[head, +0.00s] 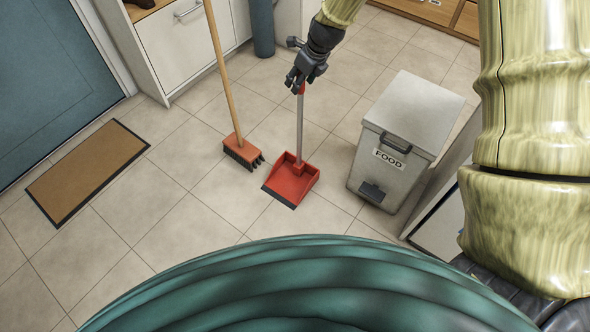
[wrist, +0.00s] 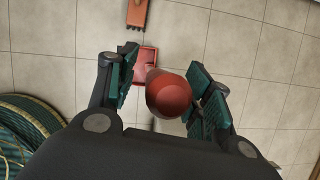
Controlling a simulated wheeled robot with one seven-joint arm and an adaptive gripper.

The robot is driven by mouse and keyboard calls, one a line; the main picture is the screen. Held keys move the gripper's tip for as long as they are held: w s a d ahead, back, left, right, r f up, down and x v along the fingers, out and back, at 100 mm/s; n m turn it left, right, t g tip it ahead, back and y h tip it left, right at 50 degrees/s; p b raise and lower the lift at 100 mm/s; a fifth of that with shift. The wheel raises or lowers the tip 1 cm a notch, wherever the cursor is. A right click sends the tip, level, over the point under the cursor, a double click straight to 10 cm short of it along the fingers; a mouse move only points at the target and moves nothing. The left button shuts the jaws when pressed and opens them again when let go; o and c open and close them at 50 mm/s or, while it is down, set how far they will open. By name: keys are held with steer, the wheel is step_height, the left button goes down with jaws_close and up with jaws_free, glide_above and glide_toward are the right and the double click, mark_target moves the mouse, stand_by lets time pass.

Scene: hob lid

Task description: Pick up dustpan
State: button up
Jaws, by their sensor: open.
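The dustpan (head: 291,181) is red with a dark front lip and a long grey upright handle with a red top. It stands on the tiled floor in the middle of the head view. My gripper (head: 296,84) is at the top of the handle. In the wrist view, my gripper (wrist: 163,97) is open, with the round red handle end (wrist: 169,94) between its fingers, closer to the right finger. I cannot tell whether that finger touches it. The dustpan's pan (wrist: 146,62) shows below, partly hidden by the handle end.
A broom (head: 239,148) with a wooden stick stands just left of the dustpan. A grey bin marked FOOD (head: 401,140) stands to the right. A brown doormat (head: 88,171) lies by the blue door (head: 52,75). White cabinets (head: 190,38) are behind. Floor left of the broom is clear.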

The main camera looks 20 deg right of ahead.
jaws_close()
stand_by(0.3)
stand_by(0.3)
